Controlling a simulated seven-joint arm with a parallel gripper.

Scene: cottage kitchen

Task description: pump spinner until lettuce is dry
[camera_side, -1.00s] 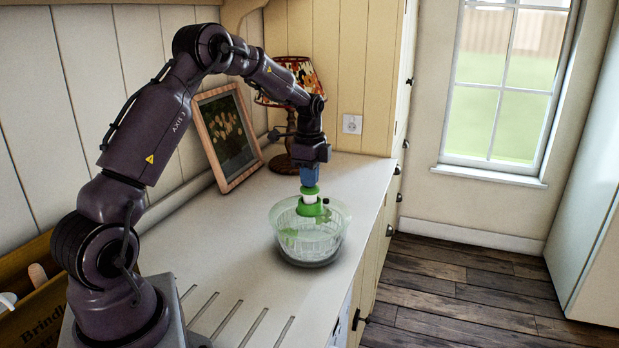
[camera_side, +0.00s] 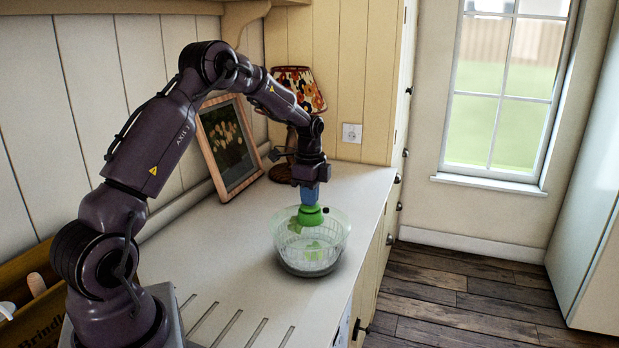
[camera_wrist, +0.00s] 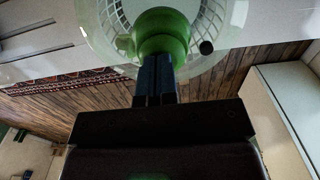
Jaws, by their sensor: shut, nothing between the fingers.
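The salad spinner (camera_side: 311,258) is a clear bowl with an inner basket, standing upright on the counter. Green lettuce shows faintly through its wall. Its green pump knob (camera_side: 310,214) sits low against the lid, with no white stem showing. My gripper (camera_side: 310,201) points straight down with its blue fingers closed together, their tips on top of the knob. In the wrist view the shut fingers (camera_wrist: 155,75) meet the green knob (camera_wrist: 163,32), and part of the clear lid surrounds it. The fingertips hide the middle of the knob's top.
A framed picture (camera_side: 229,145) leans on the wall behind, beside a lamp with a floral shade (camera_side: 300,90). A wooden box (camera_side: 35,300) stands at the left. The counter (camera_side: 225,255) is clear around the spinner, whose right side is near the front edge.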

